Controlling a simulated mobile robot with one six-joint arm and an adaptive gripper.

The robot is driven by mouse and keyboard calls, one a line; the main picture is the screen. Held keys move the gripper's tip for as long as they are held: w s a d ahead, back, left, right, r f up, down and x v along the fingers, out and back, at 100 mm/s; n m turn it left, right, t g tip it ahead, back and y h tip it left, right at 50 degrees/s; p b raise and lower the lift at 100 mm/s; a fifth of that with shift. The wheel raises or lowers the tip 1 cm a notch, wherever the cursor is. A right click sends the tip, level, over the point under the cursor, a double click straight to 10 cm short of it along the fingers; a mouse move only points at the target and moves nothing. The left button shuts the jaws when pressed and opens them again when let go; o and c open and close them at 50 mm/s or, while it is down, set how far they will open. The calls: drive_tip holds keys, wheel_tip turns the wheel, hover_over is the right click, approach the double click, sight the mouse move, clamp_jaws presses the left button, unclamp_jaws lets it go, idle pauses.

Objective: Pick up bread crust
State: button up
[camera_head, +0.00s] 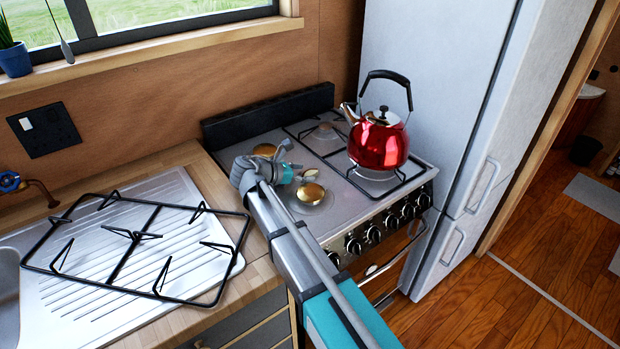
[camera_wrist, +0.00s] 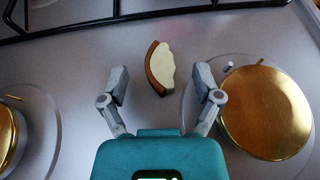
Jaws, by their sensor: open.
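The bread crust (camera_wrist: 160,68) is a small curved piece with a brown edge and a pale inside. In the wrist view it lies on the metal stove top, just ahead of and between my fingertips. It also shows small in the head view (camera_head: 311,173), beside my gripper.
Brass burner caps sit on both sides, the near one (camera_wrist: 265,112) close to my right finger. A red kettle (camera_head: 379,138) stands on the black grate (camera_head: 330,160) at the stove's right. A loose grate (camera_head: 130,235) lies over the sink drainer. A fridge (camera_head: 425,100) stands right of the stove.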

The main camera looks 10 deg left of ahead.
drive_tip(key=shift+w+d+f, duration=0.15)
drive_tip(key=shift+w+d, duration=0.15)
idle(0.4)
drive_tip(key=c, duration=0.8)
